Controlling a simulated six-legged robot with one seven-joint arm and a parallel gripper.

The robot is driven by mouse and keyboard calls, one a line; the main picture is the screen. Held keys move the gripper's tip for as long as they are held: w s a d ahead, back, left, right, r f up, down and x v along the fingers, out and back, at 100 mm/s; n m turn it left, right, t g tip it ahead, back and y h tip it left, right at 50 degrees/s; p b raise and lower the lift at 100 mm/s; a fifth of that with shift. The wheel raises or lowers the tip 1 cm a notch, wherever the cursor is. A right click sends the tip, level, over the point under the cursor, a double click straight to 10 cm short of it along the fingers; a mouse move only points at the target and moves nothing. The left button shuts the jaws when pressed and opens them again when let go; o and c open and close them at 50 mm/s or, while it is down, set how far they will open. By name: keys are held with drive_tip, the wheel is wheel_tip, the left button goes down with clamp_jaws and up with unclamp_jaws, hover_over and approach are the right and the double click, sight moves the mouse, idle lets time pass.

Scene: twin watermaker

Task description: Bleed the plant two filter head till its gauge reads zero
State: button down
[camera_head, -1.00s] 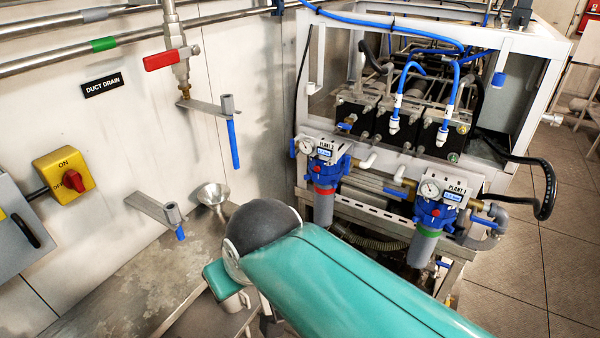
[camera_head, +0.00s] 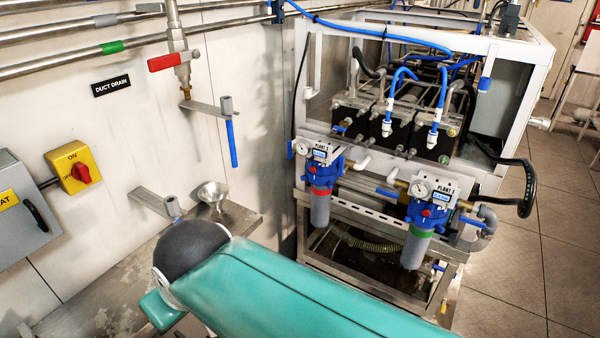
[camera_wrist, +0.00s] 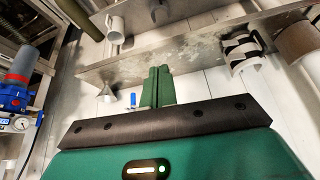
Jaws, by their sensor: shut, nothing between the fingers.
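Two blue filter heads with gauges hang on the front of the white frame. The left filter head (camera_head: 325,172) has a red ring and a grey bowl; its small label seems to read PLANT 2. Its gauge (camera_head: 304,146) is too small to read. The right filter head (camera_head: 430,210) has a green ring and a label that seems to read PLANT 1. In the wrist view a red-ringed filter head (camera_wrist: 13,97) shows at the left edge, with its gauge (camera_wrist: 21,124) below. My gripper (camera_wrist: 157,72) is shut and empty, apart from it. The head view does not show my fingertips.
A steel bench (camera_head: 95,290) runs along the left wall, with a funnel (camera_head: 212,194) over it. A red-handled drain valve (camera_head: 170,61) and a yellow switch box (camera_head: 72,168) are on the wall.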

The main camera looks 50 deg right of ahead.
drive_tip(key=shift+s, duration=0.1)
idle(0.3)
drive_tip(key=w+d+f+n+t+h, duration=0.2)
drive_tip(key=w+d+f, duration=0.3)
drive_tip(key=w+d, duration=0.5)
drive_tip(key=w+d+f+n+t+h, duration=0.1)
drive_tip(key=w+d+f+t+h, duration=0.15)
drive_tip(key=w+d+f, duration=0.75)
drive_tip(key=s+d+r+t+h, duration=0.1)
drive_tip(key=s+d+r+h, duration=0.1)
drive_tip(key=d, duration=0.9)
drive_tip(key=s+d+r+t+h, duration=0.1)
drive_tip(key=s+d+h, duration=0.3)
drive_tip(key=d, duration=0.7)
drive_tip(key=shift+s+d+r+m+t, duration=0.4)
drive_tip(key=shift+s+t, duration=0.2)
drive_tip(key=shift+t, duration=0.15)
drive_tip(key=shift+f, duration=0.1)
